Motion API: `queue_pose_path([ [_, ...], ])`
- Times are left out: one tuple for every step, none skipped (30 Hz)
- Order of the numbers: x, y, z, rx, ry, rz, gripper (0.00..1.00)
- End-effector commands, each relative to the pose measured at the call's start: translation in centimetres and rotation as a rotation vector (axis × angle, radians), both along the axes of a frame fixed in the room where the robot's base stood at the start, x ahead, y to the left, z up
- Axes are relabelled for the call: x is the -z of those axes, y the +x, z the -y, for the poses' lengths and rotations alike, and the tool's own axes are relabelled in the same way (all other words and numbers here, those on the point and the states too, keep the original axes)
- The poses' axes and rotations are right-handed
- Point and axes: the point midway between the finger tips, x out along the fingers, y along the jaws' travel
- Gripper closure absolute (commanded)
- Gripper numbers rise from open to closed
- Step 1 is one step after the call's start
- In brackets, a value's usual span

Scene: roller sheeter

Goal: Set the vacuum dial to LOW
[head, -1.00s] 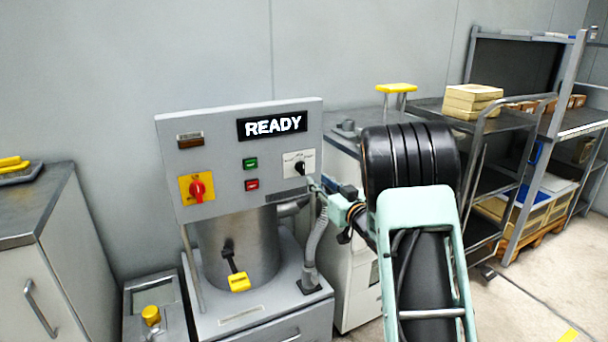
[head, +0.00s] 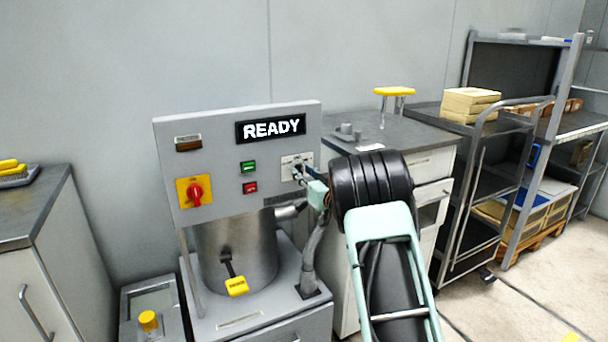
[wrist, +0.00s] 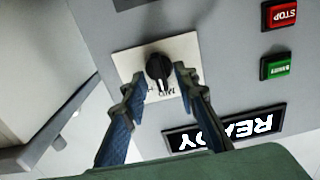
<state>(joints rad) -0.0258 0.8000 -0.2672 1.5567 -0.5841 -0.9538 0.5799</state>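The vacuum dial is a black knob (wrist: 159,67) on a white plate (wrist: 126,62), seen upside down in the wrist view. Its white pointer mark faces the printed side, near the letters MID; a partly covered H stands beside them. My gripper (wrist: 158,82) is open, with one blue-grey finger on each side of the knob. The right finger in the wrist view is close to the knob; whether it touches I cannot tell. In the head view my gripper (head: 304,175) is at the dial plate (head: 289,161) and covers most of the knob. The LOW label is not readable.
The grey panel (head: 222,133) also bears a READY display (head: 270,128), a green button (head: 248,167), a red button (head: 250,188) and a red rotary switch (head: 195,191) on yellow. A steel cylinder (head: 262,250) stands below. A cabinet (head: 437,160) and cart stand to the right.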

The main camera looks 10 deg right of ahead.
Motion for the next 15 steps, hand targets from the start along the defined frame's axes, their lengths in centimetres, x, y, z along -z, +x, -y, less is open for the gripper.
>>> queue_pose_path([
  [0.01, -0.01, -0.01, 0.000, 0.000, 0.000, 0.75],
  [0.01, -0.01, -0.01, 0.000, 0.000, 0.000, 0.79],
  [0.01, -0.01, -0.01, 0.000, 0.000, 0.000, 0.83],
  [0.01, -0.01, -0.01, 0.000, 0.000, 0.000, 0.86],
  [0.01, -0.02, 0.00, 0.000, 0.000, 0.000, 0.90],
  [0.01, -0.02, 0.00, 0.000, 0.000, 0.000, 0.94],
  [0.01, -0.02, 0.00, 0.000, 0.000, 0.000, 0.97],
  [0.01, -0.03, -0.01, 0.000, 0.000, 0.000, 1.00],
  [0.01, -0.02, 0.00, 0.000, 0.000, 0.000, 1.00],
  [0.01, -0.02, 0.00, 0.000, 0.000, 0.000, 1.00],
  [0.01, -0.02, 0.00, 0.000, 0.000, 0.000, 1.00],
  [0.01, -0.02, 0.00, 0.000, 0.000, 0.000, 1.00],
  [0.02, -0.02, 0.00, 0.000, 0.000, 0.000, 1.00],
  [0.02, -0.02, 0.00, 0.000, -0.001, 0.000, 1.00],
  [0.03, -0.02, 0.00, 0.000, -0.003, 0.001, 1.00],
])
